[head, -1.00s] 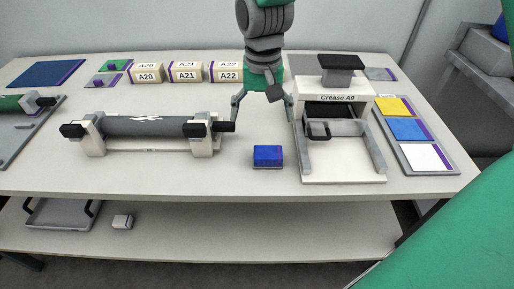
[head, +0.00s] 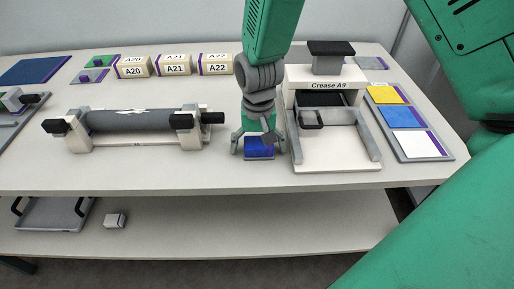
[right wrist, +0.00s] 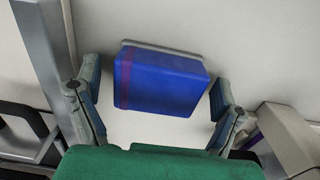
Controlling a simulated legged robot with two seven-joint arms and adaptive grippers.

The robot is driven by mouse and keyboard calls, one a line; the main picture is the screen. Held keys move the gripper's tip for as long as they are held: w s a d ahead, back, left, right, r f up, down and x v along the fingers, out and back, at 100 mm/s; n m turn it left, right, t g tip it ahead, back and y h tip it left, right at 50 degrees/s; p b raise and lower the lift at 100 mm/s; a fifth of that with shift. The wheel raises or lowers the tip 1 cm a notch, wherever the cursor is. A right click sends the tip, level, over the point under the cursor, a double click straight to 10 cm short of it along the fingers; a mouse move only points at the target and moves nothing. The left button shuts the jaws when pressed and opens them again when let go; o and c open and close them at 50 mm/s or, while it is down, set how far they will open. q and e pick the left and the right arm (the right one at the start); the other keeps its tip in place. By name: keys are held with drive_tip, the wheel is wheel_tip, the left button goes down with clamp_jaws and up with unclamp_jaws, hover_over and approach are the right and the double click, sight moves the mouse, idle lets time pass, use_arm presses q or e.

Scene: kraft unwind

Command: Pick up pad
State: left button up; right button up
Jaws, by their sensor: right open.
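The pad is a blue block (head: 259,153) with a grey base, lying on the table between the roller stand and the Crease A9 press. In the right wrist view the pad (right wrist: 160,82) shows a purple stripe near its left end and lies just ahead of the fingers. My right gripper (head: 259,150) is over the pad, pointing down, with one finger on each side. In the right wrist view the right gripper (right wrist: 158,110) is open, with gaps between its fingers and the pad. My left gripper is not in view.
The Crease A9 press (head: 328,85) stands close on the right of the gripper. The roller stand (head: 135,125) is on the left. Labelled boxes (head: 175,65) stand behind. A tray of coloured squares (head: 424,157) lies at the right. The table front is clear.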

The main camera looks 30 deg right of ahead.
sight(258, 142)
drive_tip(key=shift+d, duration=0.2)
drive_tip(key=c, duration=1.3)
drive_tip(key=shift+a, duration=0.15)
drive_tip(key=shift+a+r, duration=0.1)
drive_tip(key=shift+r, duration=0.15)
wheel_tip(258, 142, up, 9)
drive_tip(key=shift+r+p, duration=0.15)
drive_tip(key=shift+p, duration=0.75)
drive_tip(key=shift+r, duration=0.2)
